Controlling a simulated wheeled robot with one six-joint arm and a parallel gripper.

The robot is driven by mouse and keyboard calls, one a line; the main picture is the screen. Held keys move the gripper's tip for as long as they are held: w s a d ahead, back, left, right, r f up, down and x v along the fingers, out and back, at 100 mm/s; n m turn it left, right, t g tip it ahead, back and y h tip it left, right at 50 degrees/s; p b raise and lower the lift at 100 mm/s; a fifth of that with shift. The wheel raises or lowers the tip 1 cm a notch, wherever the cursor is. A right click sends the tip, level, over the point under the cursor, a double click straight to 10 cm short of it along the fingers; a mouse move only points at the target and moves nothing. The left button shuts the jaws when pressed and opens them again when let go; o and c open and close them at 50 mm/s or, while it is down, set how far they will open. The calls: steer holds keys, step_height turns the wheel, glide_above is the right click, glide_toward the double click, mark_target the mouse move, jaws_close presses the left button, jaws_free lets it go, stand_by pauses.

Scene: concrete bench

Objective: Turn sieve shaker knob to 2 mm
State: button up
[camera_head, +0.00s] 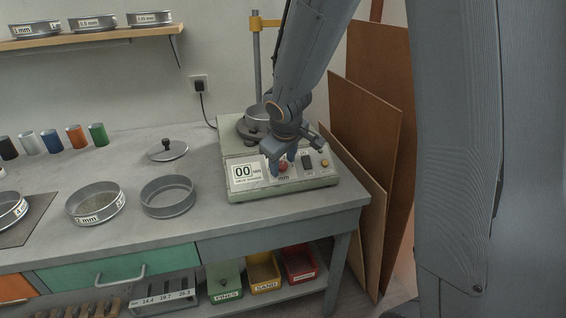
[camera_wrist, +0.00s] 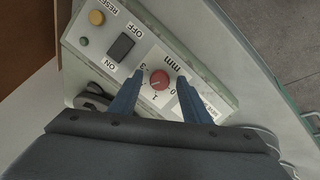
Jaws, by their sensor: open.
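The sieve shaker (camera_head: 300,180) stands at the right end of the bench, with a pale panel reading "00" on its front. Its red round knob (camera_wrist: 159,79) sits on a white dial plate in the wrist view, with marks including 0, 1 and 3 and the word "mm". The 2 mark cannot be made out, and the pointer's setting is not clear. The knob also shows in the head view (camera_head: 283,168), partly behind my fingers. My gripper (camera_wrist: 158,88) is open, with its two blue fingers on either side of the knob; contact cannot be told.
The shaker also bears a black on/off switch (camera_wrist: 121,46) and a yellow reset button (camera_wrist: 97,17) beside the dial. A sieve labelled 2 mm (camera_head: 96,203), an empty sieve (camera_head: 168,196) and a lid (camera_head: 167,150) lie on the bench to the left. Boards lean at the right.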

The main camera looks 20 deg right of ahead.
steer(key=p+v, duration=0.1)
steer(key=v, duration=0.6)
steer(key=shift+s+r, duration=0.15)
steer(key=shift+r, duration=0.15)
steer(key=s+f+m+g, duration=0.2)
steer(key=s+f+m, duration=0.1)
steer(key=s, duration=0.7)
steer(key=s+f+m+g+y, duration=0.1)
steer(key=s+f+m+g, duration=0.2)
steer(key=s, duration=0.8)
steer(key=shift+s+d+f, duration=0.15)
steer(key=shift+d+f, duration=0.25)
steer(key=shift+f, duration=0.45)
